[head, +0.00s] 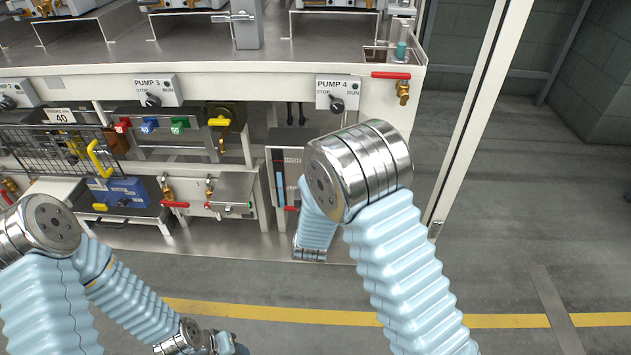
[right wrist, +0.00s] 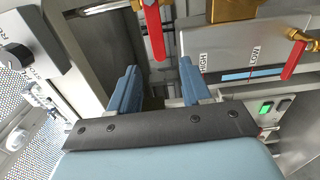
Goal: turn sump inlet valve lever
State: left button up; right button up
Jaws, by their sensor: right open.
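My right gripper (right wrist: 155,85) shows in the right wrist view with its two blue fingers apart and nothing between them. A red lever (right wrist: 153,30) on a brass valve lies just beyond the fingertips, apart from them. A second red lever (right wrist: 293,60) with a brass body is farther right, beside the grey sump box (right wrist: 210,65) with its HIGH/LOW gauge. No label shows which is the inlet lever. My left gripper (head: 228,343) is barely visible at the bottom edge.
A PUMP 4 switch (head: 337,103) is above the sump, and a red-handled brass valve (head: 403,90) is at the rack corner. A wire basket (head: 65,150) and a blue box (head: 122,192) fill the left shelves. The floor at right is clear.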

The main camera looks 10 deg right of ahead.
jog(key=v, duration=0.2)
jog(key=shift+s, duration=0.4)
jog(key=s+d+f+m+g+y+p, duration=0.1)
jog(key=s+f+m+g+y+p, duration=0.2)
jog(key=f, duration=0.5)
jog(key=s+d+f+m+g+y+p, duration=0.1)
jog(key=s+f+m+g+p, duration=0.1)
jog(key=s+f+m+g, duration=0.4)
jog(key=s+a+f+m+g+y+p, duration=0.1)
jog(key=s+a+f+m+g+y, duration=0.1)
jog(key=s, duration=0.7)
jog(key=s+a+f+m+g+y+p, duration=0.2)
jog(key=s+m+g, duration=0.3)
jog(key=s, duration=0.4)
jog(key=shift+a+f+m+g+y, duration=0.15)
jog(key=shift+f+m+g+y, duration=0.2)
jog(key=shift+f+y, duration=0.25)
